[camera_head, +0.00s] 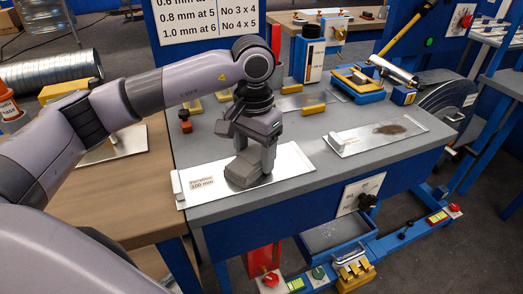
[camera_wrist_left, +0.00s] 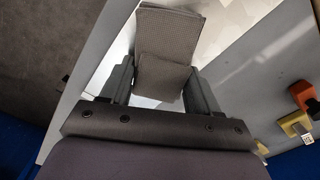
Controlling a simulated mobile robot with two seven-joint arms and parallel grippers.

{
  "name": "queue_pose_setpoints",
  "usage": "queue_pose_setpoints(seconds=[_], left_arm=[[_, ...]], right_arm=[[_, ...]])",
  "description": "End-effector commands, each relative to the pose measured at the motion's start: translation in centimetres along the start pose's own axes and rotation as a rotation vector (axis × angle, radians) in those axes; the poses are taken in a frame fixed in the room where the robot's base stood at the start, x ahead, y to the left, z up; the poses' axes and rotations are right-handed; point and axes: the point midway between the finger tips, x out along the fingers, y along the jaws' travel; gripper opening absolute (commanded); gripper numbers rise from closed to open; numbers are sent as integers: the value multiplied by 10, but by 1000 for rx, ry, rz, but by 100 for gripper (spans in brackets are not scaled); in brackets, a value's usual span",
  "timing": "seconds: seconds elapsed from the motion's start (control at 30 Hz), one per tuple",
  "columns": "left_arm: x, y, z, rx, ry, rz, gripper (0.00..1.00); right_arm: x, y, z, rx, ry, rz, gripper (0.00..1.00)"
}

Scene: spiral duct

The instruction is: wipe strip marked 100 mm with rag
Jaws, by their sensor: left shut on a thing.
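The strip marked 100 mm (camera_head: 295,162) is a shiny metal sheet with a white end block and a label at its left end. It lies along the front left of the grey bench. My left gripper (camera_head: 257,160) points down over its middle and is shut on a grey folded rag (camera_head: 243,173). The rag appears to rest on the strip. In the left wrist view the rag (camera_wrist_left: 170,32) sits between the two fingers (camera_wrist_left: 160,78) and hides part of the strip (camera_wrist_left: 215,38). My right gripper is not in view.
A second metal strip (camera_head: 353,142) with a brown stain lies to the right on the bench (camera_head: 330,184). Yellow blocks (camera_head: 313,109) and a blue-yellow tool (camera_head: 358,84) stand behind. A wooden table (camera_head: 125,185) adjoins at the left. A blue foot-pedal rail (camera_head: 400,240) runs below the front.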

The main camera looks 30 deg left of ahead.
Motion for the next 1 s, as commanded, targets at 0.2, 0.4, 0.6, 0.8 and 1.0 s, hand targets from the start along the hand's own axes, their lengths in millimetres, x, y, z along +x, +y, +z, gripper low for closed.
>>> queue_pose_setpoints(seconds=[0.2,0.4,0.6,0.8,1.0], left_arm=[[2,-9,14,-1,0,0,37],[3,-16,28,-1,0,1,37],[3,-19,33,-1,-1,0,37],[3,-19,33,0,-3,0,37],[-7,-19,33,0,-1,-1,37]], right_arm=[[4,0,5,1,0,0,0],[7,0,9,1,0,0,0],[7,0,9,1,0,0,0],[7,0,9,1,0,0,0],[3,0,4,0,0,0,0]])
